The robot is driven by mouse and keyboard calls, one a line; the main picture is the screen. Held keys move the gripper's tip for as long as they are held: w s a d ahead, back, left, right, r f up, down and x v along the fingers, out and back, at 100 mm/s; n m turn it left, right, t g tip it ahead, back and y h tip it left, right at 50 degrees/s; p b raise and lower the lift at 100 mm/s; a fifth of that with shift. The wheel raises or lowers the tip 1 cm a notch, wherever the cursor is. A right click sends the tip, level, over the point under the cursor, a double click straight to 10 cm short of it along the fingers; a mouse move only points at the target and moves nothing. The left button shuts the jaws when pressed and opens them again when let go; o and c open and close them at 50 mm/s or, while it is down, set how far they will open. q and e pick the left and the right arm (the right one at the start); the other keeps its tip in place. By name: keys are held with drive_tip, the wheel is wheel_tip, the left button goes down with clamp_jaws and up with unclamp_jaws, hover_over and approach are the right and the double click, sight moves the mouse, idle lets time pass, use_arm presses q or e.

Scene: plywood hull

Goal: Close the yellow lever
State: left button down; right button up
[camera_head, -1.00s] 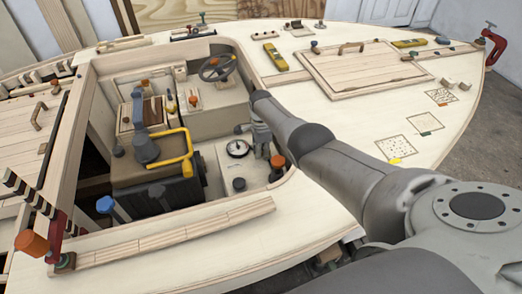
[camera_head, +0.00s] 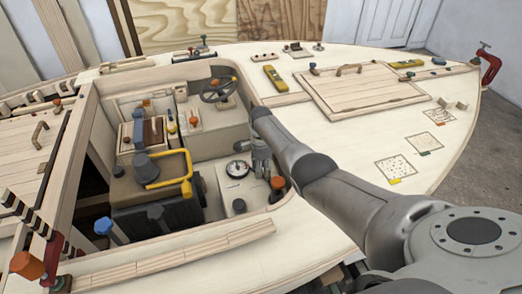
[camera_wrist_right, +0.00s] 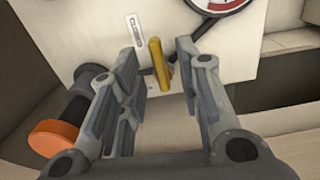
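The yellow lever (camera_wrist_right: 160,64) is a short, slim bar on a pale panel in the right wrist view. My right gripper (camera_wrist_right: 159,63) is open, with one finger on each side of the lever and visible gaps between. In the head view my right gripper (camera_head: 261,165) reaches down into the cockpit beside the round gauge (camera_head: 238,168). I cannot make out the lever there; the gripper seems to hide it. My left gripper is not in view.
An orange-capped dark knob (camera_wrist_right: 62,132) sits close to the gripper's left finger; it also shows in the head view (camera_head: 278,184). A dark box with a yellow bar (camera_head: 168,170) stands left in the cockpit. The wooden cockpit rim (camera_head: 180,248) runs along the near side.

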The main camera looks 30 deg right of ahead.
wheel_tip(320, 180, up, 10)
idle(0.5)
drive_tip(key=shift+r, duration=0.15)
